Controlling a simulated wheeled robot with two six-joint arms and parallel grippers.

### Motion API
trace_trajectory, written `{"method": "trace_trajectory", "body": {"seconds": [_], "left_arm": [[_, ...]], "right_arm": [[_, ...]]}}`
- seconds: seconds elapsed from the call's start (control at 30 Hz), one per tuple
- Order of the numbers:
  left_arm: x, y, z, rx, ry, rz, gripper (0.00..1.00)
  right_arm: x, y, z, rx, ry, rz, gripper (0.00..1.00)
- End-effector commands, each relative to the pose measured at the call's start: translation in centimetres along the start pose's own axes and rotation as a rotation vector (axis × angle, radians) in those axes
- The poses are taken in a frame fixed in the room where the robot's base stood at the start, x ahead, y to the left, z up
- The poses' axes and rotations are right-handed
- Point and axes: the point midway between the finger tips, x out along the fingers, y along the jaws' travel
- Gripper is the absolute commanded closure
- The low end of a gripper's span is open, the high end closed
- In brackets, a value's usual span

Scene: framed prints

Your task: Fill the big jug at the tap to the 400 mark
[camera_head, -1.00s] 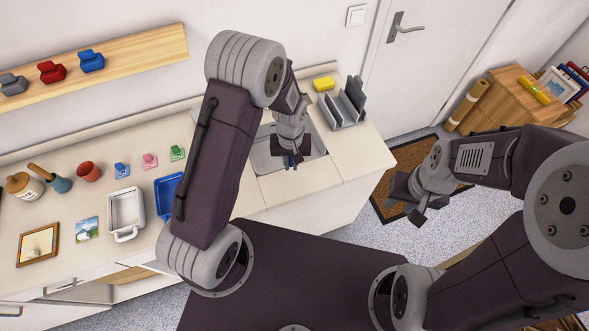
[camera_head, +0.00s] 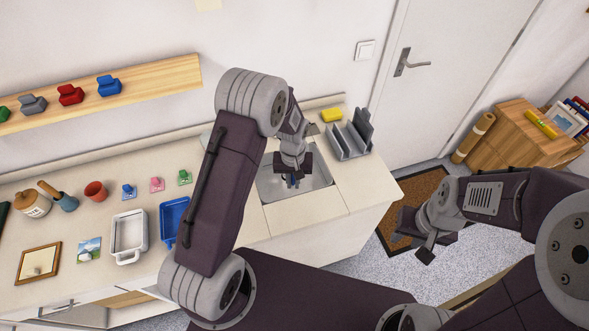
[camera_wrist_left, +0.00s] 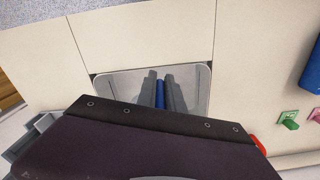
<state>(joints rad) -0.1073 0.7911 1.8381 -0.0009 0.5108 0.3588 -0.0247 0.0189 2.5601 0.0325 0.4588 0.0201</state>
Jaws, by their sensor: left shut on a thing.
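My left gripper (camera_head: 291,182) points down over the sink (camera_head: 320,182). In the left wrist view its fingers (camera_wrist_left: 161,92) are shut on a narrow blue thing (camera_wrist_left: 160,95), with the sink basin (camera_wrist_left: 113,86) behind it. Only a small part of the blue thing shows, and I cannot tell whether it is part of the big jug. No 400 mark or water level can be made out. The tap is not clearly visible; my left arm covers part of the sink area. My right gripper (camera_head: 414,238) is open and empty, out over the floor beside the counter.
A grey rack (camera_head: 350,138) and yellow sponge (camera_head: 331,115) stand behind the sink. The counter front right of the sink is clear.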

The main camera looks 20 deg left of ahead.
Motion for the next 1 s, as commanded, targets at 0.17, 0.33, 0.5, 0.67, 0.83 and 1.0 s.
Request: {"method": "trace_trajectory", "body": {"seconds": [0.17,0.33,0.5,0.67,0.83,1.0], "left_arm": [[0.0,-0.8,-2.2,-0.002,0.001,0.0,1.0],[0.0,-1.5,-4.2,-0.002,0.001,0.0,1.0],[0.0,-2.2,-6.1,-0.002,0.001,0.0,1.0],[0.0,-2.8,-7.8,-0.001,0.001,0.0,1.0],[0.0,-3.0,-8.5,0.0,0.001,0.0,1.0],[0.0,-3.0,-8.4,0.0,0.001,0.0,1.0]], "right_arm": [[-0.2,0.0,0.0,0.0,0.0,0.0,0.64],[-0.3,0.0,0.0,0.0,0.0,0.0,0.64],[-0.2,0.0,0.0,0.0,0.0,0.0,0.64],[-0.1,0.0,0.0,0.0,0.0,0.0,0.64],[-0.1,0.0,0.0,0.0,0.0,0.0,0.64],[-0.1,0.0,0.0,0.0,0.0,0.0,0.64]]}}
